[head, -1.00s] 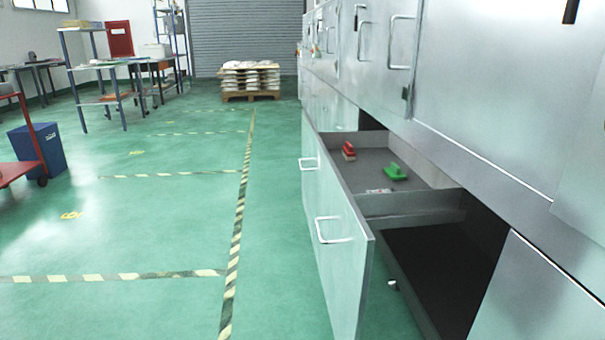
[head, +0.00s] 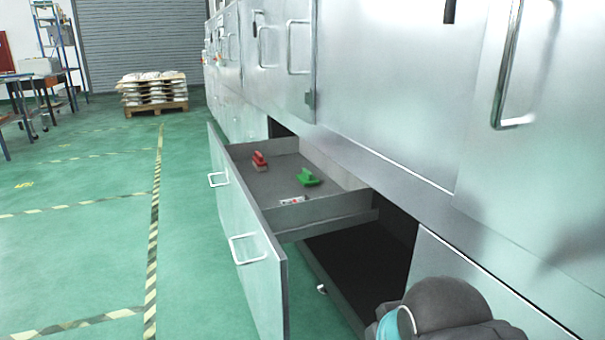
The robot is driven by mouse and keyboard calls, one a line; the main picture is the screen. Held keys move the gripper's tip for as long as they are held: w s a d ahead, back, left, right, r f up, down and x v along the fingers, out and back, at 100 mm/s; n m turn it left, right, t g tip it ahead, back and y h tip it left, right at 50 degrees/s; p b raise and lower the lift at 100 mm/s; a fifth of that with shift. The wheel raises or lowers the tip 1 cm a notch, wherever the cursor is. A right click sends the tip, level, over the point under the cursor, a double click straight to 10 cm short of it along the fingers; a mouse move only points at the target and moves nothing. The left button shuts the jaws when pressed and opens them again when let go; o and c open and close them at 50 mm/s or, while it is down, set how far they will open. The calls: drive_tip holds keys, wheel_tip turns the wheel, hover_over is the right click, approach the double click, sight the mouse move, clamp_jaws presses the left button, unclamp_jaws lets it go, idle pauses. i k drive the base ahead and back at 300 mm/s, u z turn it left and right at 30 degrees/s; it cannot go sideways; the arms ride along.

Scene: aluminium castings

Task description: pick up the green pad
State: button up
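The green pad (head: 308,177) lies in the open drawer (head: 345,203), on its grey floor, toward the right side. A red-handled brush or pad (head: 260,161) lies in the same drawer to its left and farther back. A small white labelled item (head: 292,200) is near the drawer's front wall. Part of my arm shows at the bottom right edge, well apart from the drawer. My gripper's fingers are not seen.
The drawer's tall front panel (head: 250,255) with two handles stands out into the aisle. A metal cabinet wall (head: 385,110) rises above on the right. The green floor (head: 80,255) to the left is clear. A loaded pallet (head: 155,92) stands far back.

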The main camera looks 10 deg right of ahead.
sight(306, 179)
drive_tip(key=u, duration=1.5)
drive_tip(key=i, duration=3.9)
drive_tip(key=z, duration=3.95)
